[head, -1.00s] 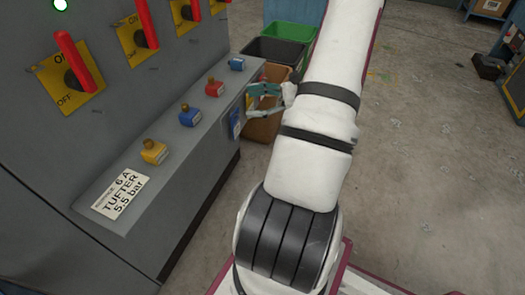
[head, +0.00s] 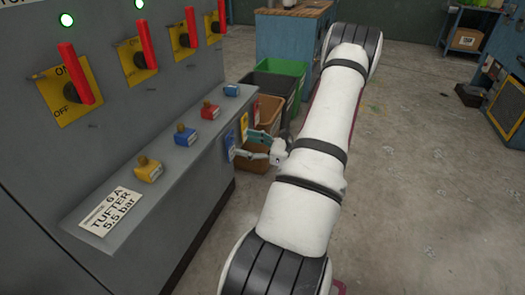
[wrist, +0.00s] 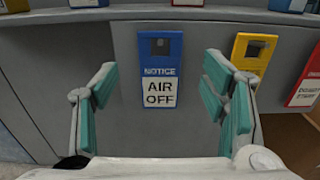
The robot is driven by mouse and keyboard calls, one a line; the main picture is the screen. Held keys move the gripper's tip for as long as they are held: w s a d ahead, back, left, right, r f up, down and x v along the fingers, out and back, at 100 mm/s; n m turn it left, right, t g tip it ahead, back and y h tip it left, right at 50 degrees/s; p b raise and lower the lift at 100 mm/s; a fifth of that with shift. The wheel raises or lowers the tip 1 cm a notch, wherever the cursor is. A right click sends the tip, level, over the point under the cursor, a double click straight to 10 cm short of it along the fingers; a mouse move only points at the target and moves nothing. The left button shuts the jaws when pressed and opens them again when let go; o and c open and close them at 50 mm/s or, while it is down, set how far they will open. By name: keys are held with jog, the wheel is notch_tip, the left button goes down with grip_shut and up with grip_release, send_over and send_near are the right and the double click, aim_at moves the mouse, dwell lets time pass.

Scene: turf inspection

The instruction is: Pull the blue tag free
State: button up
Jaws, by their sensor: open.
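The blue tag (head: 229,142) hangs on the front face of the grey machine. In the wrist view the blue tag (wrist: 162,68) reads "NOTICE AIR OFF", with a dark square hole near its top, and looks flat against the panel. My gripper (head: 243,144) is beside the tag in the head view, partly covering the panel there. In the wrist view my gripper (wrist: 160,85) is open, one teal-padded finger on each side of the tag, with gaps on both sides and nothing held.
A yellow tag (wrist: 252,52) and a red tag (wrist: 304,82) hang right of the blue one. The ledge above bears yellow (head: 148,170), blue (head: 186,136) and red (head: 210,111) blocks. Bins (head: 285,80) stand behind my gripper. The floor at right is open.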

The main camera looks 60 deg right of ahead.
aim_at(231, 147)
jog(key=shift+w+a+b, duration=0.2)
jog(key=shift+w+b, duration=0.3)
jog(key=shift+w, duration=2.05)
jog(key=shift+c, duration=0.3)
jog(key=c, duration=1.2)
